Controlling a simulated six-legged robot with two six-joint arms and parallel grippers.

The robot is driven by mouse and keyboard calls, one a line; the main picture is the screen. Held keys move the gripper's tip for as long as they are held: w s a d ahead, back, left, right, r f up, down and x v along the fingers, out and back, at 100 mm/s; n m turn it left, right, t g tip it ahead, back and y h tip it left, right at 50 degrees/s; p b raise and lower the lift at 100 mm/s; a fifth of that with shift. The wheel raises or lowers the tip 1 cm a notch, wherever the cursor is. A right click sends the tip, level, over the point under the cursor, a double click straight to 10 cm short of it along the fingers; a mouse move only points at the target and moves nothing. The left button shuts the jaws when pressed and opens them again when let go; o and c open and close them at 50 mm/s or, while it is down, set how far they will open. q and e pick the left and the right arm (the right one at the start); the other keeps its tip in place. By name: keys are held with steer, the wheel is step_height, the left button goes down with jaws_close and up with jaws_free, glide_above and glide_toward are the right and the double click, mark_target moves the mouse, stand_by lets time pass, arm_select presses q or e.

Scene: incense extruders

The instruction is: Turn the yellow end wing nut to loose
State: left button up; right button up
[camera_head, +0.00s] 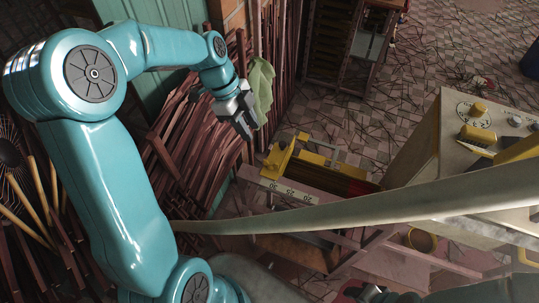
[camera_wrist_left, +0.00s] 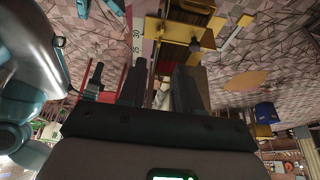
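A yellow metal frame (camera_head: 275,162) sits at the near end of a wooden bench with a numbered scale (camera_head: 290,191). A small yellow upright piece (camera_head: 302,137) stands at its far corner; at this size I cannot tell if it is the wing nut. In the left wrist view the yellow frame (camera_wrist_left: 178,30) lies beyond the fingertips, with a small yellow knob (camera_wrist_left: 245,20) to its right. My left gripper (camera_head: 246,128) is above and left of the frame, apart from it. Its fingers (camera_wrist_left: 161,68) are spread with nothing held.
A pale long bar (camera_head: 350,208) crosses in front of the bench. A cream box with a dial and a yellow knob (camera_head: 478,108) stands at the right. Bundles of dark red sticks (camera_head: 185,125) lean behind my left arm. Tiled floor lies beyond the bench.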

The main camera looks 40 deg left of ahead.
mark_target(270, 162)
arm_select(q)
steer(key=p+x, duration=0.1)
steer(key=x, duration=0.5)
steer(key=p+x, duration=0.1)
steer(key=x, duration=0.6)
steer(key=shift+w+d, duration=0.1)
steer(key=shift+d, duration=0.15)
steer(key=shift+w+f, duration=0.15)
steer(key=shift+s+a, duration=0.1)
steer(key=shift+s, duration=0.2)
steer(key=shift+c, duration=0.7)
jaws_close()
